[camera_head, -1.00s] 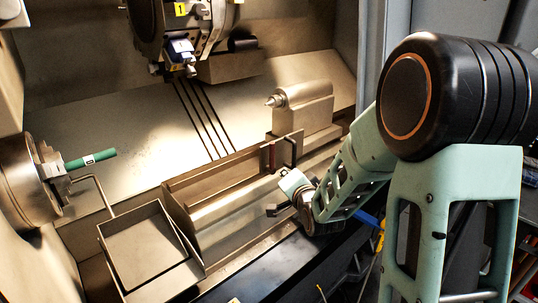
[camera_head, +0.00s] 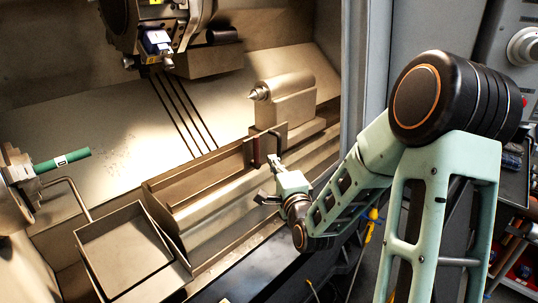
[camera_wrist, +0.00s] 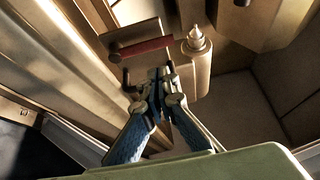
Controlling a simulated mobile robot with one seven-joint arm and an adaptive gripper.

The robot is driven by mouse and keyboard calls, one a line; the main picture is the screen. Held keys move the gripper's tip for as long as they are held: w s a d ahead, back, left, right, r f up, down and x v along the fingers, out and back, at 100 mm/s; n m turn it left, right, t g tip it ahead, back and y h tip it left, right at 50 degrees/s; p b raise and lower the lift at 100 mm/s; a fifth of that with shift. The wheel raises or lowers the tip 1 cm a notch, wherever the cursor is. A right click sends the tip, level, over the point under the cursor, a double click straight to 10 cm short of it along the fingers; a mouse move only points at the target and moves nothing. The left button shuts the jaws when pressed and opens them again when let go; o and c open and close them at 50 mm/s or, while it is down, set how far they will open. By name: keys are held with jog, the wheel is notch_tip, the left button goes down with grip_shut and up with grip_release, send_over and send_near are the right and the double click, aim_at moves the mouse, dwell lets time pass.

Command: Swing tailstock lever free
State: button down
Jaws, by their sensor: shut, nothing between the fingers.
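The tailstock (camera_head: 285,95) stands in the machine at the right, its pointed centre facing left. A dark red bar (camera_head: 256,153) and a dark bent handle (camera_head: 275,137) show on the plate in front of it. The red bar also shows in the wrist view (camera_wrist: 142,49), beside the tailstock centre (camera_wrist: 196,42). My gripper (camera_head: 278,166) is low in front of the tailstock, just below the handle. In the wrist view its fingertips (camera_wrist: 158,75) are together and empty, close to the red bar. I cannot tell whether they touch the handle.
A chuck (camera_head: 12,190) holding a green bar (camera_head: 62,160) is at the left. An open tray (camera_head: 125,245) lies at the lower left. The tool turret (camera_head: 150,20) hangs above. The door edge (camera_head: 355,90) stands close to my arm at the right.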

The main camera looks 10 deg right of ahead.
aim_at(255, 151)
jog(key=w, duration=0.6)
jog(key=w+a, duration=0.1)
jog(key=w, duration=0.2)
jog(key=shift+w, duration=0.15)
